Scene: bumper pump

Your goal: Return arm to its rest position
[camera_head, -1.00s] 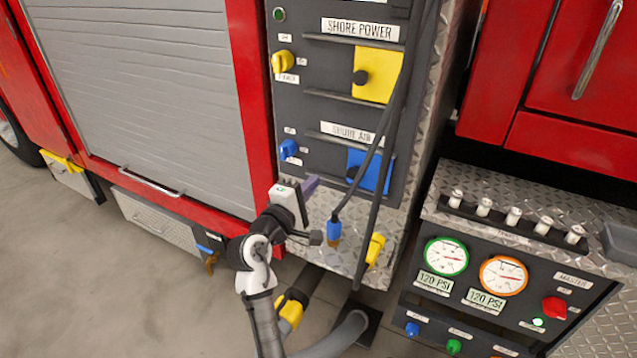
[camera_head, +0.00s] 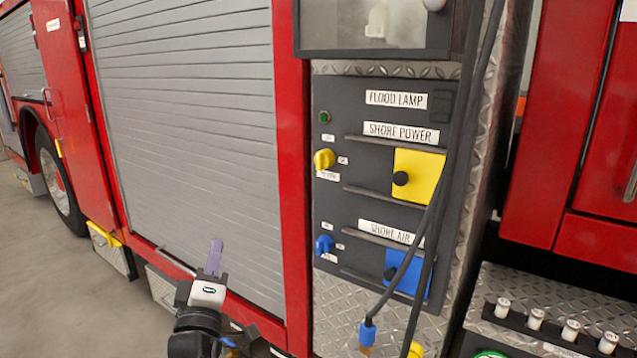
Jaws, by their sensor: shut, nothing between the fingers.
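My gripper (camera_head: 214,259) is at the lower left of centre, in front of the grey roller shutter (camera_head: 185,120) of the red fire truck. Its purple-grey fingers are together and point up, with nothing between them. It is apart from the control panel (camera_head: 352,150) to its right. The dark wrist of my arm shows below it, and the rest of the arm is out of the picture.
The panel carries a yellow knob (camera_head: 324,159), a blue knob (camera_head: 324,244), a yellow cover (camera_head: 417,177) and a blue cover (camera_head: 406,275). Dark cables hang on its right, one with a blue plug (camera_head: 367,334). Bare floor (camera_head: 65,290) lies left.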

